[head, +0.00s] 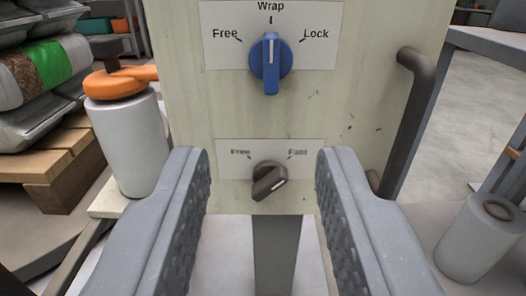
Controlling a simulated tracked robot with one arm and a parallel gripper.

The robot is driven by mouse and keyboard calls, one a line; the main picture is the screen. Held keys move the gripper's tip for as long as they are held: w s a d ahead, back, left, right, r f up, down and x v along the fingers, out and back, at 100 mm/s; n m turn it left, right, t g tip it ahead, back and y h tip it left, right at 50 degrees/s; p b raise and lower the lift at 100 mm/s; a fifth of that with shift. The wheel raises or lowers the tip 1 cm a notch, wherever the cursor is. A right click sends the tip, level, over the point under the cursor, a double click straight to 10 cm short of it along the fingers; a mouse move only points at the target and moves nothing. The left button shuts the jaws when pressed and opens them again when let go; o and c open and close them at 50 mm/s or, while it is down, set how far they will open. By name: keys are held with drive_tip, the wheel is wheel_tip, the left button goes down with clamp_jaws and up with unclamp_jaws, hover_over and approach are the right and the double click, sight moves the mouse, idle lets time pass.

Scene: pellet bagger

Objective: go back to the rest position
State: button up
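My gripper (263,172) is open, with its two grey fingers on either side of the lower knob. Nothing is between the fingertips that I can see them touching. A blue knob (270,64) sits on the upper label of the panel, with its white line pointing up at Wrap, between Free and Lock. The lower label's words are blurred; the left one looks like Free.
The pale panel (360,120) stands on a grey post (276,250). A dark handle (408,120) is on its right. At left are a white roll (130,145) with an orange top (115,84), stacked bags (45,75) and a wooden pallet (60,165). Another roll (478,240) stands at right.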

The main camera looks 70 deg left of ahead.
drive_tip(key=w+d+r+t+h, duration=0.2)
drive_tip(key=w+d+r+h, duration=0.25)
drive_tip(key=w+r, duration=0.5)
drive_tip(key=w+d+r+t+h, duration=0.3)
drive_tip(key=w+d+r, duration=0.4)
drive_tip(key=w, duration=0.4)
drive_tip(key=w+d+r+m+t+h, duration=0.25)
drive_tip(key=d+r, duration=0.25)
drive_tip(key=r, duration=0.8)
drive_tip(key=w+d+r+m+t+h, duration=0.1)
drive_tip(key=d+r+m+h, duration=0.2)
drive_tip(key=r, duration=0.9)
drive_tip(key=s+d+r+m+h+p, duration=0.15)
drive_tip(key=s+d+r, duration=0.3)
drive_tip(key=r, duration=0.65)
drive_tip(key=s+d+r+m+h, duration=0.25)
drive_tip(key=s+r, duration=0.25)
drive_tip(key=r, duration=0.7)
drive_tip(key=s+r+m, duration=0.2)
drive_tip(key=s+r, duration=0.5)
drive_tip(key=s, duration=0.4)
drive_tip(key=s+r+m, duration=0.2)
drive_tip(key=s+r, duration=0.6)
drive_tip(key=s, duration=0.4)
drive_tip(key=shift+a, duration=0.25)
drive_tip(key=shift+r, duration=0.1)
